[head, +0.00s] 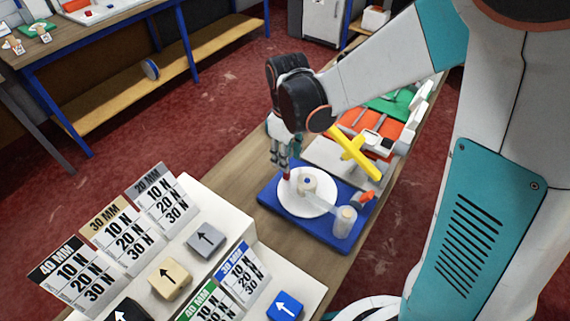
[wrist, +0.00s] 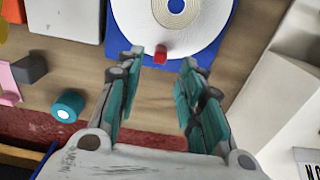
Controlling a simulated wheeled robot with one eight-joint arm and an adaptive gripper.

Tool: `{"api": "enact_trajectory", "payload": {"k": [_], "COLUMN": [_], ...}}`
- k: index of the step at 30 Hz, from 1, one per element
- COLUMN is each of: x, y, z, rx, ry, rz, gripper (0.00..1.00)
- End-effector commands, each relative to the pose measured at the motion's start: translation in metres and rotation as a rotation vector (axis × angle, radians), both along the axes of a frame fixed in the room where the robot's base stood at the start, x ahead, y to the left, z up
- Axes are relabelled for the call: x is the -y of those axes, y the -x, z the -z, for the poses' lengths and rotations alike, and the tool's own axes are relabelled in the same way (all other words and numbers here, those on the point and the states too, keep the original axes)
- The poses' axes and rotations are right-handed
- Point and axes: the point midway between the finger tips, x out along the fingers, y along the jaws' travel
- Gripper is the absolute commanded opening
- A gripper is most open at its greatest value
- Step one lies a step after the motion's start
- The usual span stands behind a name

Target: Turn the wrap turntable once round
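The wrap turntable is a white round disc (head: 318,207) on a blue base (head: 273,203), with a small hub (head: 307,184) at its middle. In the wrist view the disc (wrist: 215,22) fills the top, with a ringed hub (wrist: 177,6). A small red knob (wrist: 160,54) stands at the disc's near rim. My gripper (head: 281,165) points down at the disc's far-left edge in the head view. In the wrist view my gripper (wrist: 163,58) is open, its teal-padded fingers apart with the knob showing between the tips. Whether a finger touches the knob, I cannot tell.
A pale roll (head: 345,221) stands on the base's near corner, beside a red part (head: 367,197). A yellow bar (head: 356,152) lies behind. Stepped white blocks with label cards (head: 71,273) stand at the left front. A teal roll (wrist: 68,106) lies on the bench.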

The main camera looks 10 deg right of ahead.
Motion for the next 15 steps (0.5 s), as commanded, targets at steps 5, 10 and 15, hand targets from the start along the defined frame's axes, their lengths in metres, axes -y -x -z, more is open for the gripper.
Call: {"api": "enact_trajectory", "payload": {"k": [5, 10, 15], "x": [0.000, 0.000, 0.000], "y": [0.000, 0.000, 0.000], "z": [0.037, 0.057, 0.066], "rx": [0.001, 0.001, 0.001], "ry": [-0.001, -0.001, -0.001], "rz": [0.000, 0.001, 0.001], "gripper": [0.35, 0.35, 0.35]}}
